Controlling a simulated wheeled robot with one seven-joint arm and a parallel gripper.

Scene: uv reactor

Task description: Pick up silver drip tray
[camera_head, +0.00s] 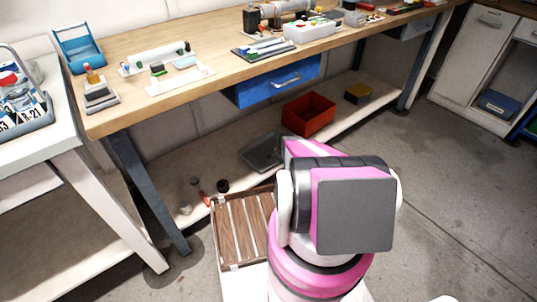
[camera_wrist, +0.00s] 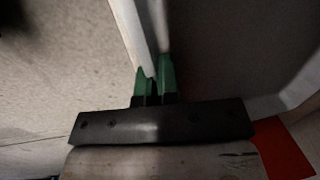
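The silver drip tray (camera_head: 260,150) lies on the lower shelf under the wooden workbench, left of the red bin; my arm stands in front of its right side. In the wrist view its pale rim (camera_wrist: 133,28) runs down between my green fingertips, with its dark inside to the right. My gripper (camera_wrist: 156,82) has its fingers close together on both sides of the rim and looks shut on it. In the head view my gripper is hidden behind my arm. I cannot tell whether the tray is raised off the shelf.
The red bin (camera_head: 308,114) stands close to the right of the tray, and a red patch shows in the wrist view (camera_wrist: 284,148). A blue drawer (camera_head: 278,83) hangs above. A brown slatted crate (camera_head: 242,228) is in front. Small items (camera_head: 203,195) lie left.

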